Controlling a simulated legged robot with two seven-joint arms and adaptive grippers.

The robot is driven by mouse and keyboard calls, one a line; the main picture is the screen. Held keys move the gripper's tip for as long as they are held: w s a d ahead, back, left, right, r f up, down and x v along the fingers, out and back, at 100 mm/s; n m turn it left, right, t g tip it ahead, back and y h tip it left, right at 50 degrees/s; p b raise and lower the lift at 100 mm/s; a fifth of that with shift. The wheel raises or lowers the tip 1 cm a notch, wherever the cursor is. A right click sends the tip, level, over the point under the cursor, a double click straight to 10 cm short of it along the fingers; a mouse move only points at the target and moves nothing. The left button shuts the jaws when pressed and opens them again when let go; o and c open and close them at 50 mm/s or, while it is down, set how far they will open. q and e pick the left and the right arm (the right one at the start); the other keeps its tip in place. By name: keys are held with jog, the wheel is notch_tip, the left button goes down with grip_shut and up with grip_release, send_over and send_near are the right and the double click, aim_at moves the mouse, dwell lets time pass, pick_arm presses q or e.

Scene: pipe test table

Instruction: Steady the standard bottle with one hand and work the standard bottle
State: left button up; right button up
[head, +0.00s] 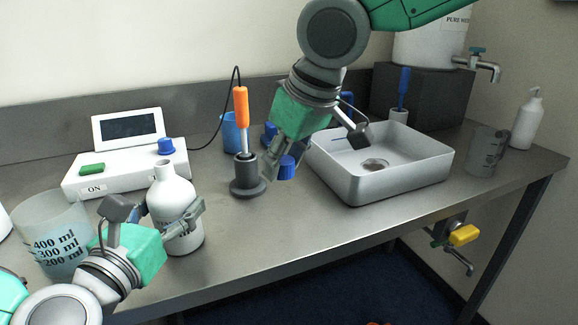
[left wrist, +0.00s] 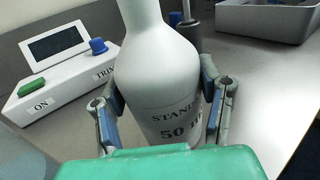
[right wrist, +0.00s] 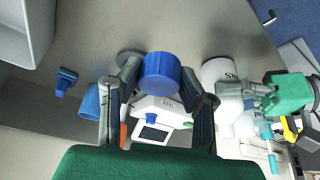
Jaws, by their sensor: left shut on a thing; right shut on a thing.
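The standard bottle (head: 175,200) is white and stands upright on the table. Its neck is open, with no cap on it. My left gripper (head: 160,214) is shut around the bottle's body, with one finger on each side, as the left wrist view (left wrist: 165,105) also shows. Part of the bottle's label is hidden. My right gripper (right wrist: 163,85) is shut on a blue cap (right wrist: 160,72), held between its fingertips. In the head view this cap (head: 287,167) is above the table, to the right of the bottle and apart from it.
A meter box (head: 125,170) stands behind the bottle. A large beaker (head: 50,235) is close to the left gripper. An orange-handled probe (head: 241,105) stands in a dark holder (head: 247,185) between bottle and cap. A sink (head: 400,180) lies right, with a glass beaker (head: 485,150) beyond.

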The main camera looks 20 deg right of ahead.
jog(key=w+a+r, duration=0.3)
jog(key=a+r, duration=0.2)
jog(key=a, duration=0.3)
notch_tip(320, 180, up, 4)
send_over(161, 163)
jog(key=shift+f, duration=0.2)
jog(key=shift+d+f, duration=0.1)
jog(key=shift+f, duration=1.9)
jog(key=shift+f, duration=1.15)
dwell(1.1)
grip_shut()
jog(key=m+h, duration=0.1)
jog(key=m, duration=0.2)
jog(key=shift+m+h, duration=0.3)
jog(key=shift+a+m, duration=0.25)
jog(key=shift+m, duration=0.15)
jog(key=shift+d, duration=0.15)
